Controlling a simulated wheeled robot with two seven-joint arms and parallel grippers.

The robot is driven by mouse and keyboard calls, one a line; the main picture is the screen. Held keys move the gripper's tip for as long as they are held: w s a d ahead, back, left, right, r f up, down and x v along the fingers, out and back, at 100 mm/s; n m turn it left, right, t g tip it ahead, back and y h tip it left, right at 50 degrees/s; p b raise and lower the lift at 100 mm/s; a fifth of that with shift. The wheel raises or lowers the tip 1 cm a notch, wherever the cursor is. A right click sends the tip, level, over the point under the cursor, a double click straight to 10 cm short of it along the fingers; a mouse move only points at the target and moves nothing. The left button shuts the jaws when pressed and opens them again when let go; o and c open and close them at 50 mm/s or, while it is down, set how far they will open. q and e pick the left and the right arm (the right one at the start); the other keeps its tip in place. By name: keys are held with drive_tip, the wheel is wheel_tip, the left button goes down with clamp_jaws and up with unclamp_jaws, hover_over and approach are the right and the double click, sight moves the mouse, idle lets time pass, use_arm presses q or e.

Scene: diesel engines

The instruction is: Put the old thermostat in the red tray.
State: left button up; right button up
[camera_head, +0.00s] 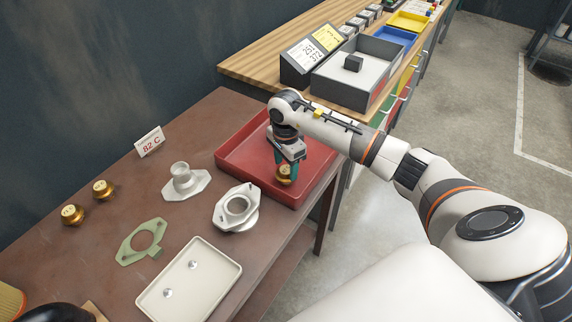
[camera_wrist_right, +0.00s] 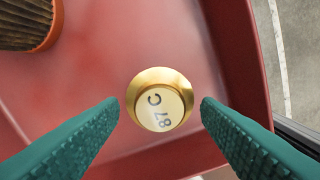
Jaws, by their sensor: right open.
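A brass thermostat (camera_head: 285,175) with a pale round top is inside the red tray (camera_head: 232,155). In the right wrist view the thermostat (camera_wrist_right: 160,98) shows the mark 87 C and appears to rest on the tray floor. My right gripper (camera_head: 287,168) is over the tray, its green fingers open on both sides of the thermostat, with a visible gap at each side. Two other brass thermostats stand on the brown table at the left, one nearer (camera_head: 72,214) and one farther (camera_head: 103,188). My left gripper is not seen.
A card reading 82 C (camera_head: 150,141) stands at the back. A grey housing (camera_head: 185,181), a second housing (camera_head: 237,207), a green gasket (camera_head: 142,241) and a cream tray (camera_head: 190,282) with two small parts lie nearby. A brown ribbed thing (camera_wrist_right: 28,22) is in the red tray.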

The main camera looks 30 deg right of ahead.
sight(286, 169)
wheel_tip(286, 169, up, 12)
drive_tip(key=b, duration=0.2)
drive_tip(key=shift+f+b, duration=0.25)
drive_tip(key=shift+b, duration=0.15)
